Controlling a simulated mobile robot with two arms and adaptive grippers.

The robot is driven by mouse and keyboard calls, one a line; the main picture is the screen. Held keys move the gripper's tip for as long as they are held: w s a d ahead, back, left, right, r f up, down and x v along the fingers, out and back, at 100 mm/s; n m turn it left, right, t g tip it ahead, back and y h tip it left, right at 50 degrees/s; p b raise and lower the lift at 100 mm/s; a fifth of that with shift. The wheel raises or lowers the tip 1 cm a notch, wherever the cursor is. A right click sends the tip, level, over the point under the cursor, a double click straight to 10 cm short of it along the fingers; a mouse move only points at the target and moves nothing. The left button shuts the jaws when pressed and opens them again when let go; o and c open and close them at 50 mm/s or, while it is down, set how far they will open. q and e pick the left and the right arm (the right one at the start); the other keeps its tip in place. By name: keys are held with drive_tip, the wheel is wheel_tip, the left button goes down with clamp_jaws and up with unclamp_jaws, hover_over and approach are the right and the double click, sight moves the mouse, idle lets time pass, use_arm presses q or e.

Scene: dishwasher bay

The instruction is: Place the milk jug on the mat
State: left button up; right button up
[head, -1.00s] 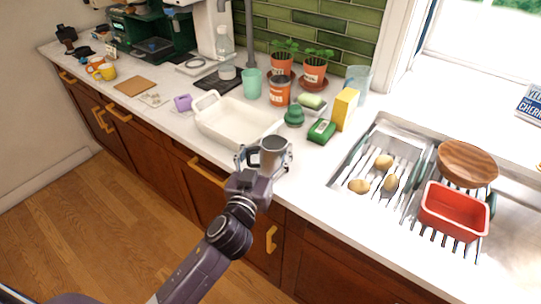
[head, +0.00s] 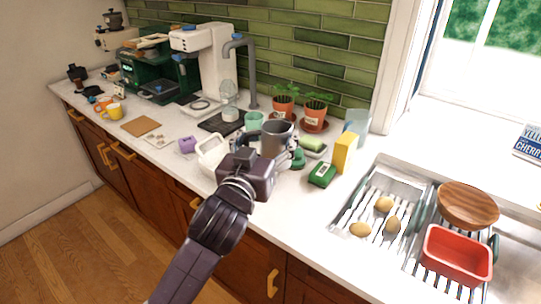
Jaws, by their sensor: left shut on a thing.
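The milk jug (head: 277,137) is a grey metal cup, roughly upright. My left gripper (head: 273,155) is shut on it and holds it above the counter, in front of the plant pots. I cannot tell which of the two the task means. My right gripper is not in view.
The white tub (head: 208,160) and a purple item (head: 187,145) stand left of the gripper. A grey tap arch (head: 252,75) rises behind.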

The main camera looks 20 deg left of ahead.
use_arm(q)
drive_tip(key=shift+r, duration=0.8)
drive_tip(key=s+a+f, duration=0.1)
drive_tip(key=s+f, duration=1.3)
drive_tip(key=shift+s+a, duration=0.35)
drive_tip(key=shift+a, duration=0.05)
drive_tip(key=shift+f, duration=0.1)
